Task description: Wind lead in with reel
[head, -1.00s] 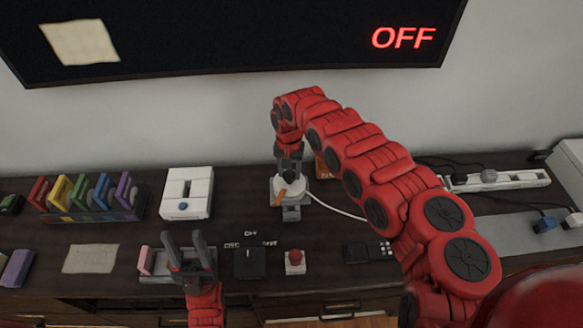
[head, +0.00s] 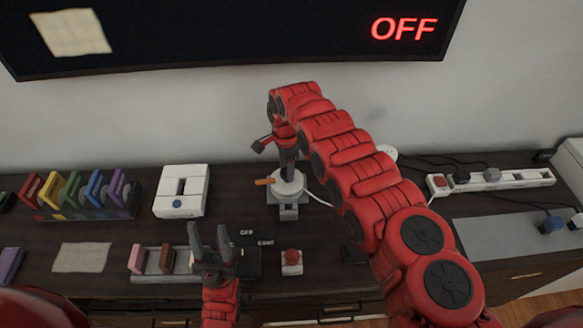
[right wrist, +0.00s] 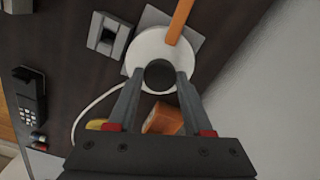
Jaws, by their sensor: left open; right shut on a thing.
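The reel (head: 292,187) is a white disc on a grey base near the back middle of the desk, with an orange arm (head: 264,181) pointing left. It also shows in the right wrist view (right wrist: 143,52), where its orange arm (right wrist: 180,20) points up. The white lead (head: 320,198) runs from the reel to the right, partly hidden by my right arm. My right gripper (head: 287,172) points down at the reel and is shut on the dark centre knob (right wrist: 160,74). My left gripper (head: 208,234) is open and empty over the front of the desk.
A white box with a blue button (head: 182,190) and a rack of coloured pieces (head: 80,195) stand at left. A red button (head: 291,262) sits in front. A power strip (head: 505,179) lies at right. An orange object (right wrist: 163,118) is beside the reel. The screen (head: 250,35) reads OFF.

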